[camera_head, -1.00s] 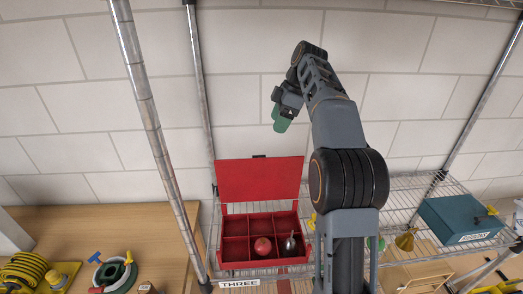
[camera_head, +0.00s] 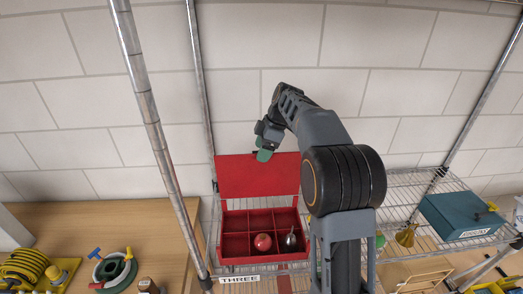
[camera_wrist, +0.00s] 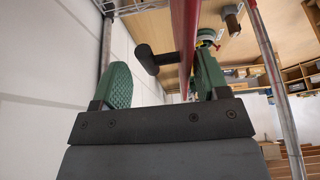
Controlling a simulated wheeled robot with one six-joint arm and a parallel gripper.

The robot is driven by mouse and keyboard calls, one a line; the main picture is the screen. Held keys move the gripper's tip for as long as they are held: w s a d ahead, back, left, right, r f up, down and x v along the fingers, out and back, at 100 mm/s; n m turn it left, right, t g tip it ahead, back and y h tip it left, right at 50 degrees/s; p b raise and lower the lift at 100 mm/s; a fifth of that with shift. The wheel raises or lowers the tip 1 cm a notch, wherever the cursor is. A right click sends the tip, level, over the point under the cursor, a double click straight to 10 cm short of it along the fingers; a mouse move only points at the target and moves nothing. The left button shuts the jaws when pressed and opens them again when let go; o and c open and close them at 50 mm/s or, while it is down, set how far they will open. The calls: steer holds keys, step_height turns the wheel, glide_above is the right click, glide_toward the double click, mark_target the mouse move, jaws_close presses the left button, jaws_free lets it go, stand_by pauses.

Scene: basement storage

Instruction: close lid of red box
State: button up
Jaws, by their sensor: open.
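The red box (camera_head: 262,259) sits on a wire shelf, divided into several compartments. Its red lid (camera_head: 250,178) stands open, upright at the back against the wall side. My gripper (camera_head: 264,154) is just above the lid's top edge, with its green fingertips pointing down. In the wrist view my gripper (camera_wrist: 163,82) is open, and the lid (camera_wrist: 184,28) shows edge-on between the fingers, nearer the right one. A black tab (camera_wrist: 145,60) on the lid also lies between them. I cannot tell whether anything touches.
The box holds a red round item (camera_head: 263,242) and a dark metallic item (camera_head: 290,242). Shelf posts (camera_head: 150,120) stand to the left. A teal box (camera_head: 460,218) sits at the right. A wooden table (camera_head: 140,225) with hoses is at left.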

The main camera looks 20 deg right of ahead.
steer(key=shift+a+f, duration=0.1)
steer(key=shift+f, duration=0.25)
